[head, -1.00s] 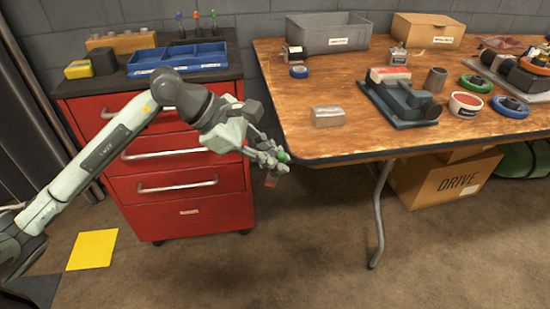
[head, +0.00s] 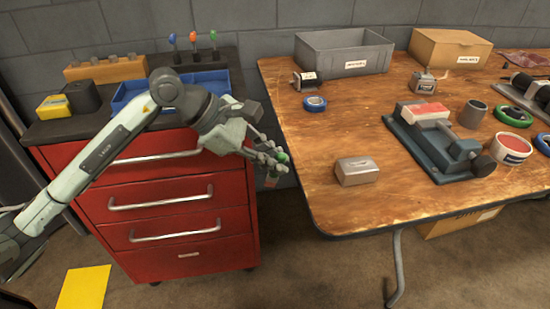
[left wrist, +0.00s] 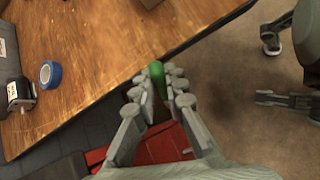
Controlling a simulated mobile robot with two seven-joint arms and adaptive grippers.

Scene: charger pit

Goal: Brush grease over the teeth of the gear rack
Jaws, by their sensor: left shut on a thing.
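My left gripper (head: 272,158) is shut on a green-handled tool (head: 283,157), held in the air between the red cabinet and the table's left edge. The green handle end also shows between the fingers in the left wrist view (left wrist: 156,70). The tool's lower end is mostly hidden, so I cannot see bristles clearly. A red-and-white round tin (head: 512,149) stands open-topped at the table's right. A dark blue vise-like fixture (head: 430,148) carries a red-topped block (head: 422,112). I cannot make out rack teeth anywhere.
A wooden table (head: 330,205) holds a metal block (head: 357,171), a blue tape roll (head: 315,103), a grey bin (head: 345,55) and a cardboard box (head: 450,47). The red cabinet (head: 170,200) carries a blue tray (head: 130,92). The table's front left is mostly clear.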

